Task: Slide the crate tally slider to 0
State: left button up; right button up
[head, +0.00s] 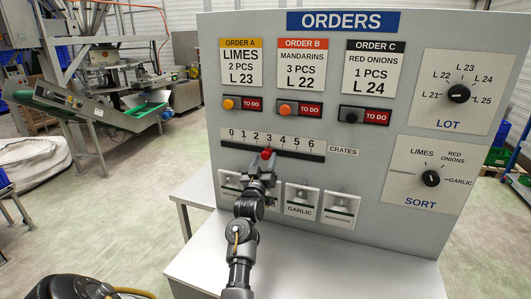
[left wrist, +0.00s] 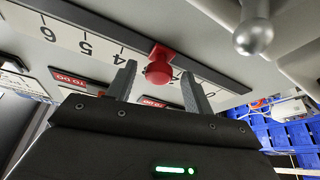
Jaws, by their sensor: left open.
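The crate tally slider is a black track (head: 300,153) under a white scale marked 0 to 6 on the grey panel. Its red knob (head: 266,153) stands at about the 3 mark. In the left wrist view the red knob (left wrist: 158,70) sits on the track, with 4, 5 and 6 readable to its left. My left gripper (head: 263,165) is at the knob from the front and below. Its two fingers are open, one on each side of the knob, with gaps visible between. The right gripper is not in view.
A rounded metal knob (left wrist: 254,36) stands out near the fingers. Order buttons sit above, and the LOT dial (head: 458,93) and SORT dial (head: 431,178) at the right.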

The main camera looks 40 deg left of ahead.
pick_arm(q)
jog(key=shift+x, duration=1.15)
jog(key=shift+f, duration=0.1)
jog(key=shift+d, duration=0.1)
grip_shut()
